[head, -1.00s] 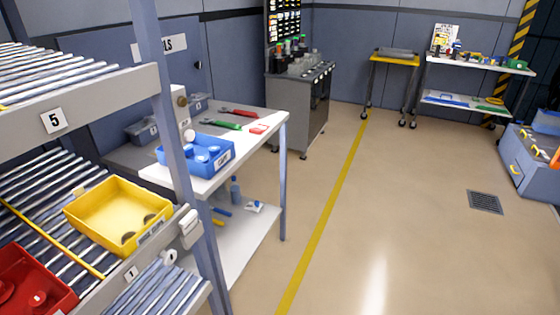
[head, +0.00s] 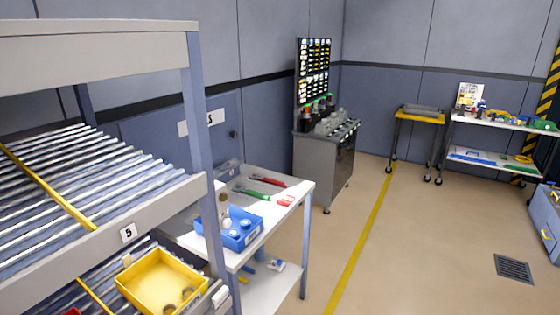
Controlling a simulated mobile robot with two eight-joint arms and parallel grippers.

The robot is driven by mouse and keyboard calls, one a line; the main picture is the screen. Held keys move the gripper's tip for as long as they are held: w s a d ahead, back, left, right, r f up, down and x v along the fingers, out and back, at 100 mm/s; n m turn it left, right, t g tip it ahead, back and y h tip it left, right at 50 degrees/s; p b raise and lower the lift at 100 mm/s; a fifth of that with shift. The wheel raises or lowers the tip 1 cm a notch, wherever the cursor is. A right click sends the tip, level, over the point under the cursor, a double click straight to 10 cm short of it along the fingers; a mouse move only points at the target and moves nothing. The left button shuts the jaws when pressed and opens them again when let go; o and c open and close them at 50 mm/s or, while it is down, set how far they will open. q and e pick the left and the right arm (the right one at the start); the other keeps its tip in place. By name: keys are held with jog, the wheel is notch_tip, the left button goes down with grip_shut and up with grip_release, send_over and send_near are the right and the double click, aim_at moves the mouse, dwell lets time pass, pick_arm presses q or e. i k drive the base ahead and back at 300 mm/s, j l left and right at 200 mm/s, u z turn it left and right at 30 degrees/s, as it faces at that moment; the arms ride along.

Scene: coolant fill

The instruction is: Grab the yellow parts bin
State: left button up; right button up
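The yellow parts bin (head: 158,284) sits on the lower roller shelf of the rack at the lower left of the head view. It is open at the top and has a few dark round parts at its front end. Its lower edge is partly cut off by the frame. A sliver of a red bin (head: 72,312) shows to its left. Neither of my grippers is in view.
The rack (head: 100,240) has an upper roller shelf and a blue-grey post (head: 205,150) right of the bin. A white table (head: 285,220) holds a blue bin (head: 240,237) and hand tools. Open floor (head: 420,240) lies to the right.

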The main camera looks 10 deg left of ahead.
aim_at(158, 281)
jog(key=i, duration=0.5)
jog(key=u, duration=1.6)
jog(key=i+l, duration=0.05)
jog(key=l, duration=0.05)
